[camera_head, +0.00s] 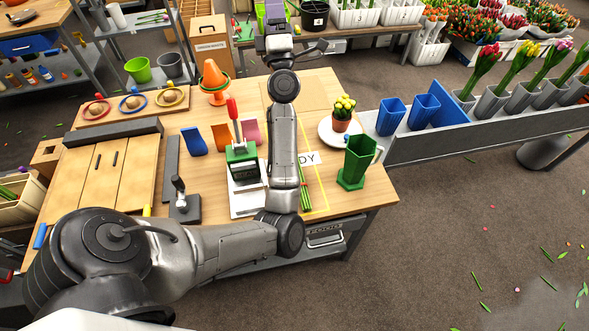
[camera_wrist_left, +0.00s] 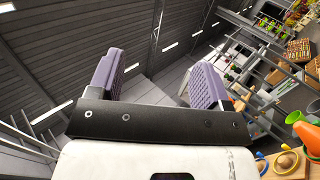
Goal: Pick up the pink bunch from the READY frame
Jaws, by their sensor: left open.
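On the wooden table in the head view, the READY frame is a yellow outline (camera_head: 318,190), with part of its sign (camera_head: 307,158) showing. Green stems (camera_head: 305,197) lie inside it, just right of my left forearm. My arm crosses in front, so any blossoms there are hidden and I cannot tell the bunch's colour. My left gripper (camera_wrist_left: 157,75) is open and empty in the left wrist view, its purple fingers spread. It is raised at the far side of the table, well away from the stems. My right gripper is not in view.
A green jug (camera_head: 354,165), a potted yellow plant (camera_head: 342,112) on a white plate and a green device with a red handle (camera_head: 240,160) stand near the frame. An orange cone (camera_head: 213,78) stands at the back. Blue bins (camera_head: 391,116) and tulip pots line the right bench.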

